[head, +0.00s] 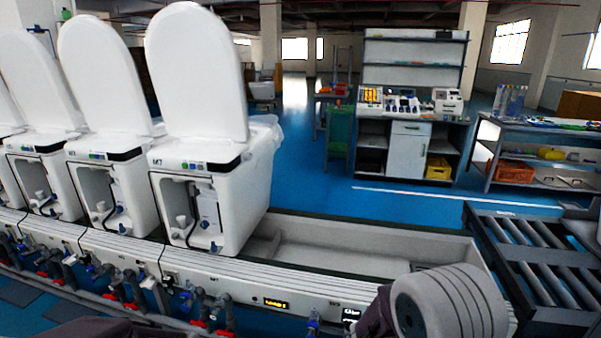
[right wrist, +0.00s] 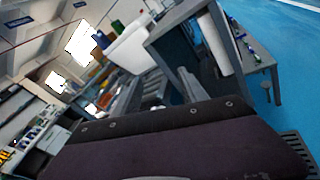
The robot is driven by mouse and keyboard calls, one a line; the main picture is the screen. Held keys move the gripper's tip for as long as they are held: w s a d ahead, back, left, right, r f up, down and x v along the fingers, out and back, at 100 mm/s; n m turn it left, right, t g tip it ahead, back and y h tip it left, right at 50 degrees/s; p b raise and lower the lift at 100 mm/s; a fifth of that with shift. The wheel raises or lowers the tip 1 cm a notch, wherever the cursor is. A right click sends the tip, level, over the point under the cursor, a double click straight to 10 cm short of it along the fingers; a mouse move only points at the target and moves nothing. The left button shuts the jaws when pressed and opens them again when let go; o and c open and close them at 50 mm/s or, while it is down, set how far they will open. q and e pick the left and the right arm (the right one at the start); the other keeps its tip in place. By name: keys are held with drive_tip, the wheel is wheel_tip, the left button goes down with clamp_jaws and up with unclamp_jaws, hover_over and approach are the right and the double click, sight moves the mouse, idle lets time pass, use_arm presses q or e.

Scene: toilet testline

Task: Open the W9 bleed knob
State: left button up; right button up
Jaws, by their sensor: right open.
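A small blue knob (head: 313,324) on a fitting sits low on the front of the white line rail, near the bottom edge of the head view. A label beside it, left of a small dark display (head: 350,315), is too small to read surely; it may be W9. The knob's turn position cannot be made out. My right arm's grey rounded link is just right of it, and the right gripper's tips are not clear there. In the right wrist view my right gripper (right wrist: 172,90) is open, with nothing seen between its fingers. My left gripper is not in view.
White toilets with raised lids (head: 200,75) stand on the rail at left. Pipes with blue and red valves (head: 205,310) run below them. An empty trough (head: 330,245) lies behind the rail's right part. A roller conveyor (head: 540,260) is at right.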

drive_tip(key=s+a+f+m+g+y, duration=0.2)
drive_tip(key=s+f+m+g+y, duration=0.4)
drive_tip(key=s, duration=0.6)
drive_tip(key=w+a+f+m+t+y, duration=0.1)
drive_tip(key=a+f+m+t+y, duration=0.1)
drive_tip(key=a+f+m+y, duration=0.45)
drive_tip(key=w+a+f+m+t+y, duration=0.15)
drive_tip(key=a+y, duration=0.25)
drive_tip(key=a, duration=0.5)
wheel_tip(320, 180, up, 18)
drive_tip(key=w+a+t+p, duration=0.1)
drive_tip(key=w+t+p, duration=0.1)
drive_tip(key=p, duration=1.5)
drive_tip(key=shift+w+a+f+m+p, duration=0.25)
drive_tip(key=shift+w+a+m+p, duration=0.05)
drive_tip(key=shift+w+a+p, duration=0.1)
drive_tip(key=shift+y, duration=0.25)
